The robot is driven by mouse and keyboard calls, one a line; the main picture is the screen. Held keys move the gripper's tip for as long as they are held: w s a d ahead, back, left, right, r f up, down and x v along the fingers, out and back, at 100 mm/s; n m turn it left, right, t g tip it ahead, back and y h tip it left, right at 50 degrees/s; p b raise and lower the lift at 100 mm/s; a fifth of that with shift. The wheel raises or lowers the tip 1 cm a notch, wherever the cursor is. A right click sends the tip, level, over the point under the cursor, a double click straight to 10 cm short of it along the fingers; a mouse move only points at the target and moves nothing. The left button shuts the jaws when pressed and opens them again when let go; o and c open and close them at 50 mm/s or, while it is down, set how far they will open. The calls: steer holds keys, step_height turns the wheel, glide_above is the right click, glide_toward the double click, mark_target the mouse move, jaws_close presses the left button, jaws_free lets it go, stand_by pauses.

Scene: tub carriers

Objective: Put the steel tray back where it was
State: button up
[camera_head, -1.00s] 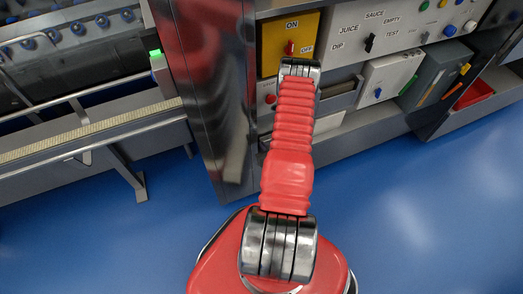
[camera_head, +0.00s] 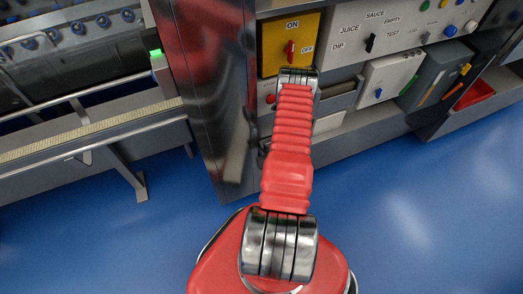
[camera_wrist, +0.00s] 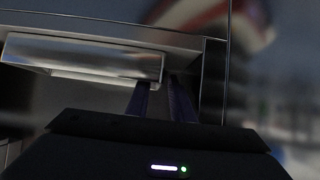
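A pale steel-grey box front (camera_wrist: 85,55), possibly the steel tray, lies in a recess at the left of the wrist view. I cannot tell for certain that it is the tray. My gripper (camera_wrist: 160,84) shows two dark purple fingers with a gap between them. The fingertips are close to the right end of this box front; I cannot tell whether they touch it. Nothing is clearly held. In the head view my red arm reaches to the cabinet front and hides the gripper. A grey box (camera_head: 337,95) shows partly in the recess beside my arm.
A yellow ON/OFF switch panel (camera_head: 272,52) is above my arm's end. A labelled control panel (camera_head: 400,38) is to its right. A polished steel column (camera_head: 212,100) stands left of the arm. A red bin (camera_head: 474,95) is far right. The blue floor (camera_head: 420,220) is clear.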

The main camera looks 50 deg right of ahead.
steer(key=v, duration=1.2)
stand_by(0.9)
steer(key=shift+a, duration=0.1)
